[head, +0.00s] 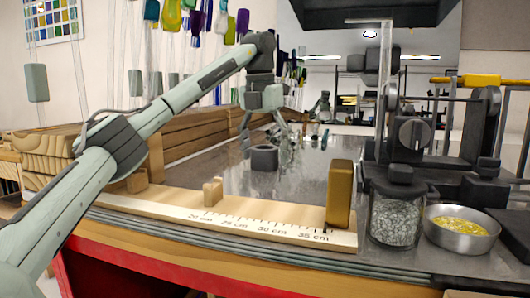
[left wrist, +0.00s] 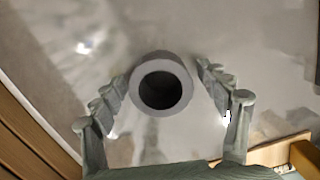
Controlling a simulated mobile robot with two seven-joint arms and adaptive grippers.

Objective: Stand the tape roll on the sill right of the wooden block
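The tape roll (head: 264,158) is a dark grey ring on the shiny grey worktop, behind the measuring strip. My left gripper (head: 264,125) hangs above it, fingers pointing down and apart. In the left wrist view the tape roll (left wrist: 162,61) shows its round hole, and the open fingers of my left gripper (left wrist: 164,73) lie on either side of it with gaps. The pale wooden sill (head: 270,222) carries a centimetre scale. A small pale wooden block (head: 213,191) stands on it at the middle left; a taller golden-brown block (head: 339,194) stands at its right end. My right gripper does not show.
Right of the sill stand a glass jar of clear pieces (head: 396,218), a metal bowl of yellow bits (head: 461,230) and a dark machine (head: 480,130). Stacked wood planks (head: 195,140) lie behind on the left. The sill between the two blocks is clear.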

